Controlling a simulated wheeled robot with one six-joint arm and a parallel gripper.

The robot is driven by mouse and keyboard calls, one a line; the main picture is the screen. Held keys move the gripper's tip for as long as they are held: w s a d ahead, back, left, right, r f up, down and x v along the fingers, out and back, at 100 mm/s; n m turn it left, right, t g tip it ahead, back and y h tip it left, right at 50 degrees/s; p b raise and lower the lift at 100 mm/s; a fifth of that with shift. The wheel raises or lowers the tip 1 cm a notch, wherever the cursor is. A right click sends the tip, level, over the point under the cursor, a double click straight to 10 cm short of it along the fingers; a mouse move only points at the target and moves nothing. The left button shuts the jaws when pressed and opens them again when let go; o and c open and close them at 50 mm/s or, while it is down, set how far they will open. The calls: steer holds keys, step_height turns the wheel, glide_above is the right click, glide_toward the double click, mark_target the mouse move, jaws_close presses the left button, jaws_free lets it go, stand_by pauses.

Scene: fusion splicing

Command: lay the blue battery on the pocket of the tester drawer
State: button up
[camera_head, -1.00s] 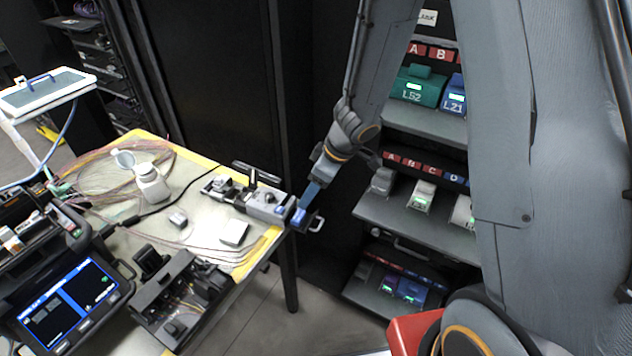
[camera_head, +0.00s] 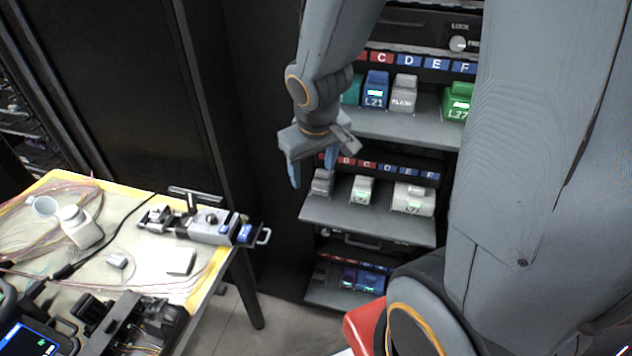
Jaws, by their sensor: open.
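A small blue battery (camera_head: 244,233) lies in the pulled-out drawer (camera_head: 257,241) of the grey tester (camera_head: 208,228), at the right edge of the bench. At this size I cannot tell how exactly it sits in the pocket. My gripper (camera_head: 322,166) is open and empty. It is above and to the right of the tester, clear of the drawer, in front of the shelf rack.
A rack holds lettered shelves, with a blue unit (camera_head: 375,91) and a green unit (camera_head: 458,101) on the upper shelf (camera_head: 400,127). Grey units stand on the middle shelf (camera_head: 370,222) and blue ones on the lowest. A white bottle (camera_head: 80,227) and cables lie on the bench.

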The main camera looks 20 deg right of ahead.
steer(key=s, duration=0.2)
steer(key=s+a+m, duration=0.1)
steer(key=s+r+m+g+y, duration=0.1)
steer(key=s, duration=0.1)
steer(key=shift+s+a, duration=0.2)
steer(key=shift+s, duration=0.1)
step_height(320, 180, down, 8)
steer(key=g+b, duration=0.1)
steer(key=b, duration=0.5)
steer(key=shift+r+b, duration=0.2)
steer(key=shift+b, duration=0.2)
